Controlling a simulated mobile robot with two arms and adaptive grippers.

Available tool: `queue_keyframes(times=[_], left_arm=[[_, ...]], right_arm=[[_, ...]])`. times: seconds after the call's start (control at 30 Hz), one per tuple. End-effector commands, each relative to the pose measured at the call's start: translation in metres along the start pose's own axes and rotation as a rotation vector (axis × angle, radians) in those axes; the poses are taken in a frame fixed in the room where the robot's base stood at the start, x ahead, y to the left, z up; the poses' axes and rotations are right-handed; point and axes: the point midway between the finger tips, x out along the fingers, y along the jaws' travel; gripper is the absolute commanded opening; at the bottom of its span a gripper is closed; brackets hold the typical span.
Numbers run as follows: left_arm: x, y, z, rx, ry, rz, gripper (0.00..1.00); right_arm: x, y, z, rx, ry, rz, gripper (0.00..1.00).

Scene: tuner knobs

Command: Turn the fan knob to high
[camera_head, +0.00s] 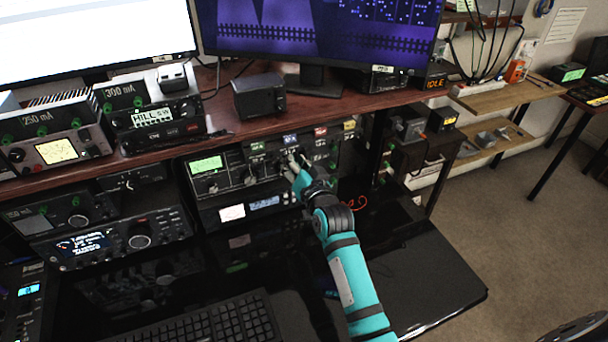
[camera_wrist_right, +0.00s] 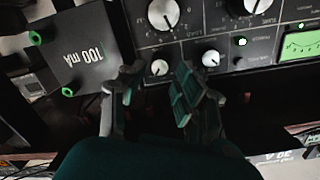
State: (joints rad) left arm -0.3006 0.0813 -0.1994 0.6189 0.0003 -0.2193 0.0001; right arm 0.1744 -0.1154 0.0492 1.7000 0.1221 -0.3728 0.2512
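In the head view, a black radio panel (camera_head: 238,168) with several knobs stands under the wooden shelf. My right gripper (camera_head: 297,168) is at the right part of this panel's front. In the right wrist view, which shows the panel upside down, my right gripper (camera_wrist_right: 157,84) has its two fingers apart. A small pale knob (camera_wrist_right: 160,67) lies just beyond and between the fingertips; contact cannot be told. Another small knob (camera_wrist_right: 211,58) is to its right, and larger dial knobs (camera_wrist_right: 163,14) are above. No label reading "fan" is legible. My left gripper is not in view.
A grey box marked 100 mA (camera_wrist_right: 80,52) with green posts sits left of the fingers in the wrist view. A green-lit meter (camera_wrist_right: 301,45) is at the right. A keyboard (camera_head: 205,325) lies on the black desk (camera_head: 430,280), whose right part is clear.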

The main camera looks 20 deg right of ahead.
Motion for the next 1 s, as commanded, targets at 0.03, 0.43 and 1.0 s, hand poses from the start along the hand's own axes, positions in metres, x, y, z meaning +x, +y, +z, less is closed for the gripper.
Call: queue_keyframes(times=[0.03, 0.43, 1.0], left_arm=[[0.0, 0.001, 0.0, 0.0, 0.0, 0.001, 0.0], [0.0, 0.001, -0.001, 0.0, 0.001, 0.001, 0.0], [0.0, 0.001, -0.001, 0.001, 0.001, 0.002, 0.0]], right_arm=[[-0.013, 0.001, 0.002, 0.001, -0.003, 0.001, 0.33], [-0.082, 0.0, 0.001, 0.001, -0.003, 0.001, 0.33], [-0.088, 0.0, 0.001, 0.001, -0.003, 0.001, 0.33]])
